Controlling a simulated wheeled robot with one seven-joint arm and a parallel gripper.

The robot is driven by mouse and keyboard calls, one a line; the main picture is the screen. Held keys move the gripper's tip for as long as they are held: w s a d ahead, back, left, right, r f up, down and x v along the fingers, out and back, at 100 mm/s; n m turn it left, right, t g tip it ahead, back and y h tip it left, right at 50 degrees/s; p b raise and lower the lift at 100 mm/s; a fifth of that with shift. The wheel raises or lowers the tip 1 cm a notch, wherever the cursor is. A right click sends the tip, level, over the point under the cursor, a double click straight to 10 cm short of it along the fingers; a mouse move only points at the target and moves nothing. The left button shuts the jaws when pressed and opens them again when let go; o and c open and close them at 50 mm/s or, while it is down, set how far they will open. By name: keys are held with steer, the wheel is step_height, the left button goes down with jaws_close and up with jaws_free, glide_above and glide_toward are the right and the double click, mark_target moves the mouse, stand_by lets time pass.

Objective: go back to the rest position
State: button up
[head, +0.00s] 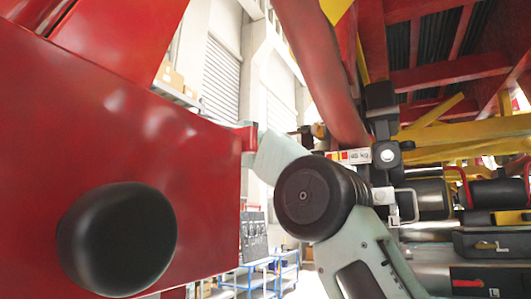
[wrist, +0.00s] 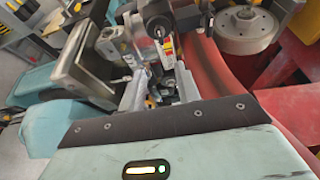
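My gripper (wrist: 160,92) shows in the wrist view beyond the pale green hand and its dark strip. Two light grey parts stand apart at its front, with small dark and metallic parts seen between them. I cannot tell which of these are fingers and which belong to the machinery, nor whether anything is held. In the head view my pale green arm rises from the lower right to a black joint, and its far link passes behind the red panel (head: 190,170). My gripper is hidden there.
The red panel with a black round knob (head: 117,239) fills the left of the head view. A red tube (head: 318,72) slants down close to my arm. Yellow beams and black cylinders (head: 425,199) crowd the right. A blue trolley (head: 285,272) stands farther back.

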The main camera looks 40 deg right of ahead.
steer(key=shift+a, duration=0.75)
steer(key=shift+s, duration=0.15)
